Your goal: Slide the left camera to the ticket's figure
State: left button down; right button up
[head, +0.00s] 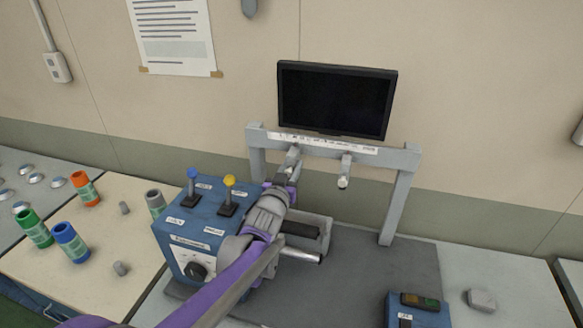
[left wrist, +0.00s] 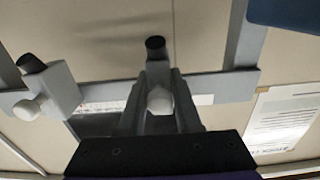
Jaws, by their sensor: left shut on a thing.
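The left camera (head: 294,152) hangs on the grey beam (head: 404,158) of the frame, partly hidden by my left gripper (head: 288,172). In the left wrist view, my left gripper (left wrist: 160,118) is shut on this camera's pale knob (left wrist: 160,99). Its dark lens end (left wrist: 155,43) shows beyond the fingers. The right camera (head: 345,173) is on the same beam, apart to the right; it also shows in the left wrist view (left wrist: 62,88). A pale printed scale strip (head: 355,147) runs along the beam, too small to read. My right gripper is out of view.
A dark monitor (head: 336,98) stands behind the beam. A blue control box (head: 212,216) with two levers sits left of the frame, close under my left arm. Several coloured spools stand on the cream table (head: 85,284). A printed sheet (head: 172,34) is on the wall.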

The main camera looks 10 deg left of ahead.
pick_arm(q)
jog(key=c, duration=0.7)
grip_release()
jog(key=shift+a, duration=0.2)
jog(key=shift+s, duration=0.6)
jog(key=s+b, duration=0.1)
jog(key=s, duration=0.8)
jog(key=shift+s+a, duration=0.15)
jog(key=shift+s, duration=0.2)
